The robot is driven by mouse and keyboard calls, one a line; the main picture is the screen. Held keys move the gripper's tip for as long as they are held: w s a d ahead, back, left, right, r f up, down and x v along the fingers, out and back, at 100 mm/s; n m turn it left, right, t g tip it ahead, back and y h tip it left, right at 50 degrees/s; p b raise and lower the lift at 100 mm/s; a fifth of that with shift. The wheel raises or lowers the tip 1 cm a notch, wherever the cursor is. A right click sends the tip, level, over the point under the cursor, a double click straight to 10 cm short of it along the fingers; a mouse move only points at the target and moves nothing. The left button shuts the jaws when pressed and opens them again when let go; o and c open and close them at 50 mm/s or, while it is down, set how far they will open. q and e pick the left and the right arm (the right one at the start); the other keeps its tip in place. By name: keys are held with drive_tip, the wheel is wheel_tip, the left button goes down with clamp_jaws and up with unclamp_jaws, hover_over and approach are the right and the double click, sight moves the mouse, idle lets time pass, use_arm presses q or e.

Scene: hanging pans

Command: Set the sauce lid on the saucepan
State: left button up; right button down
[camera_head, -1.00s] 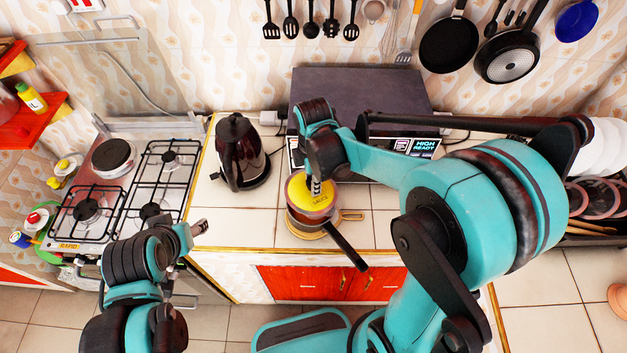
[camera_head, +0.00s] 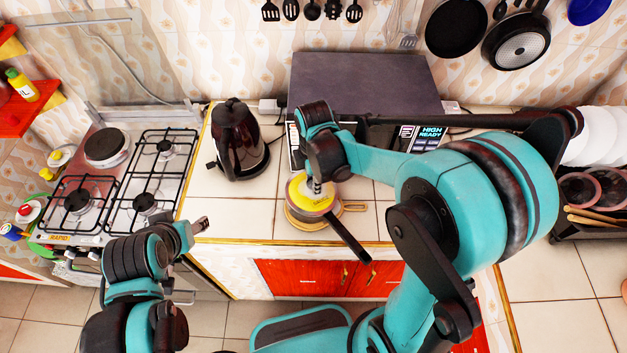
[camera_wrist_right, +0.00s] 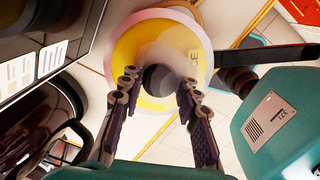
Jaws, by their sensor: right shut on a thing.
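The sauce lid (camera_head: 304,197), yellow with a pale pinkish rim, is over the saucepan on the counter. It also fills the top of the right wrist view (camera_wrist_right: 145,48). My right gripper (camera_wrist_right: 158,80) is shut on the lid's dark knob. In the head view the right gripper (camera_head: 315,185) points down at the lid. The saucepan's black handle (camera_head: 347,237) sticks out to the lower right; its body is mostly hidden under the lid. I cannot tell whether lid and rim touch. My left gripper (camera_head: 200,224) is away at the counter's left front edge; its jaw state is unclear.
A round wooden board (camera_head: 354,207) lies under the saucepan. A dark kettle (camera_head: 238,140) stands to the left, and a microwave (camera_head: 365,80) behind. A gas stove (camera_head: 150,185) is farther left. White plates (camera_head: 600,135) stand in a rack at the right.

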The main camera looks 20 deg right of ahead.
drive_tip(key=shift+f+b, duration=0.25)
drive_tip(key=shift+b, duration=0.05)
idle(0.4)
drive_tip(key=c, duration=1)
unclamp_jaws()
wheel_tip(320, 180, up, 12)
drive_tip(key=shift+s+d+f+m+t+b, duration=0.8)
drive_tip(key=shift+s+f+m+t+b, duration=0.55)
drive_tip(key=shift+m, duration=1.7)
drive_tip(key=shift+s+d+f+m+t+b, duration=0.85)
drive_tip(key=shift+s+f+m, duration=0.55)
drive_tip(key=shift+s+m, duration=1.2)
drive_tip(key=shift+s+d+f+m+t+b, duration=0.75)
drive_tip(key=shift+s+f+m+t+b, duration=0.55)
drive_tip(key=shift+m, duration=2.25)
